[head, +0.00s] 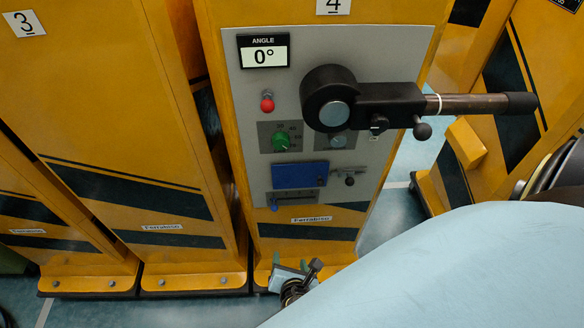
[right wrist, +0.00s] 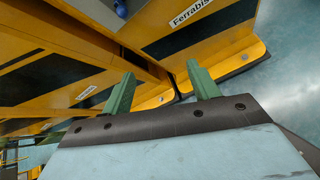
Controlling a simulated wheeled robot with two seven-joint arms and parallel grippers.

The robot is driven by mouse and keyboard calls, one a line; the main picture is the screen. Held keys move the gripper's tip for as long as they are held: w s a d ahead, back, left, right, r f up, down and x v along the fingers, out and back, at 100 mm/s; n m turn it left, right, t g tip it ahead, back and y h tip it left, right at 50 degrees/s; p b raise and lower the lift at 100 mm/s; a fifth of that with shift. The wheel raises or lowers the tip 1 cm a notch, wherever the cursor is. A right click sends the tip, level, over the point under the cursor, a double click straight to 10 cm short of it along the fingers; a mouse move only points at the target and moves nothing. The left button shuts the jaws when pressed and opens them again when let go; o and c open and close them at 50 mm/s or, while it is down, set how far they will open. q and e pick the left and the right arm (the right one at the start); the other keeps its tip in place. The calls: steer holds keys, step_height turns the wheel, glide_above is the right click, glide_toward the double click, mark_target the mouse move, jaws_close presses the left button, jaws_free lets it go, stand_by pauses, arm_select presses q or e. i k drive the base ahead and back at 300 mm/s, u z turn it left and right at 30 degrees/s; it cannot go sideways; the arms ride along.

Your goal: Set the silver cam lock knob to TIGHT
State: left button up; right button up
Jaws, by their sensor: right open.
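The grey panel (head: 400,50) on the yellow post marked 4 carries the controls. I cannot read a TIGHT mark at either. My right gripper (head: 290,262) is below the panel, near the post's foot, and apart from the controls. In the right wrist view, its green fingers (right wrist: 160,75) are spread and empty. My left gripper is not in view.
A black lever (head: 390,103) with a long handle juts right across the panel. A red button (head: 267,102), a green knob (head: 281,141) and an angle display (head: 263,52) reading 0° are at the left. Neighbouring yellow posts (head: 110,130) stand close on the left.

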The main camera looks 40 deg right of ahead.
mark_target(338, 140)
steer(key=z, duration=1.4)
